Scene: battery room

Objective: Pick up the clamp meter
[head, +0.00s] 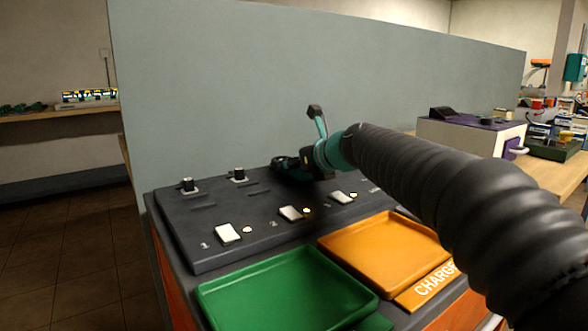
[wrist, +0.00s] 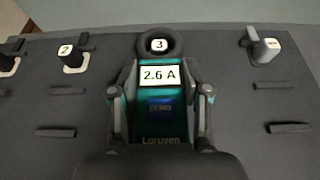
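The clamp meter (wrist: 165,125) shows in the wrist view, with a teal body, a white display reading 2.6 A and a dark ring-shaped jaw. The jaw is around the post labelled 3 (wrist: 159,45) on the dark panel. My gripper (wrist: 160,78) has one finger along each side of the meter's body, close against its edges beside the display; it looks shut on the meter. In the head view my gripper is low over the back of the panel, and the meter is mostly hidden in the dark area there.
The dark panel (head: 200,250) carries other posts (head: 187,186) and white switches (head: 228,233). A green tray (head: 290,285) and an orange tray (head: 385,250) lie in front, both empty. A grey partition (head: 300,70) stands behind. A purple-topped box (head: 475,130) is on the bench at right.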

